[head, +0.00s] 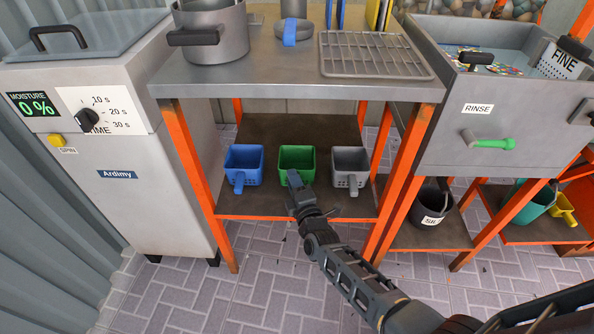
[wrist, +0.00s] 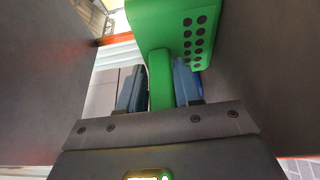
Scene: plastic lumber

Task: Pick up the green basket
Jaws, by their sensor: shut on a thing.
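The green basket (head: 297,162) stands between two other baskets on the lower shelf of the orange-legged table. Its handle points toward me. My gripper (head: 294,180) is at the front of the basket, over its handle. In the wrist view, my gripper (wrist: 161,88) has one finger on each side of the green handle and is shut on it. The perforated body of the green basket (wrist: 178,30) rises beyond the fingers. The head view does not clearly show whether the basket's base touches the shelf.
A blue basket (head: 244,165) is close on the left and a grey basket (head: 350,167) close on the right. The shelf (head: 262,206) lies under a tabletop (head: 283,75) with a pot (head: 211,35) and a wire rack (head: 374,55). Orange legs flank the shelf. Paved floor in front is clear.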

